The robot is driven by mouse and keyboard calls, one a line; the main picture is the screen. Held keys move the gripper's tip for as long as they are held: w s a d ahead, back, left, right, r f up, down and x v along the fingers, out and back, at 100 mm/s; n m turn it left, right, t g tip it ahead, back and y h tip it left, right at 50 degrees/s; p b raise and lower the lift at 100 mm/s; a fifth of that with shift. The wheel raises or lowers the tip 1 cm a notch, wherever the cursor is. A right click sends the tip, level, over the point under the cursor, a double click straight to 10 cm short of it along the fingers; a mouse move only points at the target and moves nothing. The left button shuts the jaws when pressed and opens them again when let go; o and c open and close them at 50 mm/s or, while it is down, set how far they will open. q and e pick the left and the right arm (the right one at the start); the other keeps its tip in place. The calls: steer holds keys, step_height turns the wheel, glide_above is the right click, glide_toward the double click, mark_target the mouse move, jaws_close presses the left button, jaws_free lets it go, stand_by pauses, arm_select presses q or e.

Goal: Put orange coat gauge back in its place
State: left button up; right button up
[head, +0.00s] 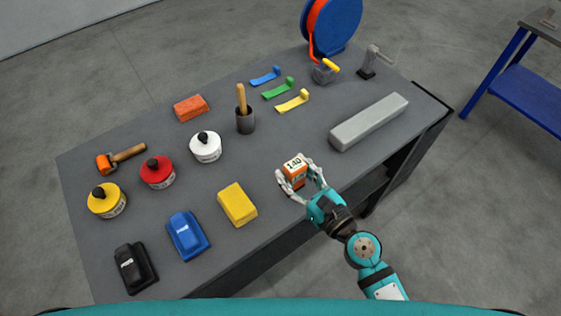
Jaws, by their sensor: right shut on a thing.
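The orange coat gauge (294,173) is a small orange block with a white top face marked "140". It is at the front edge of the grey table (300,139), right of the yellow block. My right gripper (297,180) comes in from the lower right and is shut on the gauge, one finger on each side. I cannot tell whether the gauge touches the tabletop. My left gripper is not in view.
Near the gauge are a yellow block (237,204), a long grey bar (369,122) and a white round pot (206,147). Blue (187,235) and black (135,267) blocks lie at front left. The tabletop around the gauge is clear.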

steer(key=x, duration=0.4)
steer(key=shift+f, duration=0.2)
steer(key=shift+w+a, duration=0.35)
steer(key=shift+w, duration=0.05)
step_height(320, 180, down, 4)
steer(key=b, duration=0.2)
steer(key=shift+b, duration=0.4)
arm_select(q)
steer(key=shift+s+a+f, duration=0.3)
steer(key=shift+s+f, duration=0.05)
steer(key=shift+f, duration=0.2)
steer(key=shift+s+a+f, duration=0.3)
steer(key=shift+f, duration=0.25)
arm_select(e)
steer(key=shift+r, duration=0.2)
steer(key=shift+f, duration=0.2)
steer(key=o, duration=1.3)
steer(key=shift+d, duration=0.1)
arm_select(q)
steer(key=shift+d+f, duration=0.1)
